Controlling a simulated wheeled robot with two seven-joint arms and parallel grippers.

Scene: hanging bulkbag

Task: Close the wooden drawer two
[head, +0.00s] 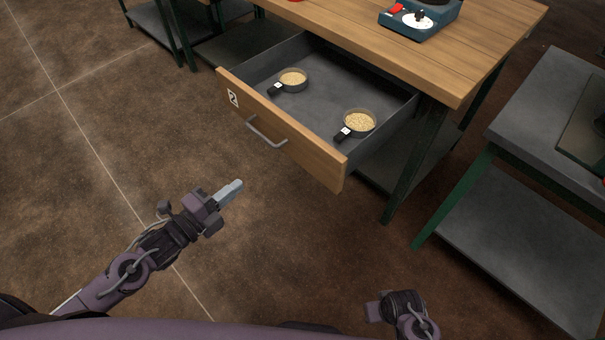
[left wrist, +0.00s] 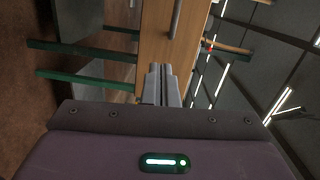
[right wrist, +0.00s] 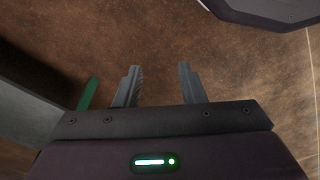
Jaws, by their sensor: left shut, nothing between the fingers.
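The wooden drawer two (head: 282,133) is pulled out from under the wooden-topped table. Its front bears a "2" label and a grey bar handle (head: 265,133). Two dark pans with grainy yellowish contents, one at the left (head: 291,79) and one at the right (head: 358,123), stand inside it. My left gripper (head: 232,190) is shut and empty, in front of the drawer and apart from it. In the left wrist view the drawer front (left wrist: 156,45) lies beyond the shut fingers. My right gripper (right wrist: 158,88) is open and empty over the floor; its fingers do not show in the head view.
The wooden tabletop (head: 480,50) carries a blue device (head: 420,18) with a red part. A grey table (head: 540,95) with green legs stands at the right. The floor (head: 90,150) before the drawer is clear.

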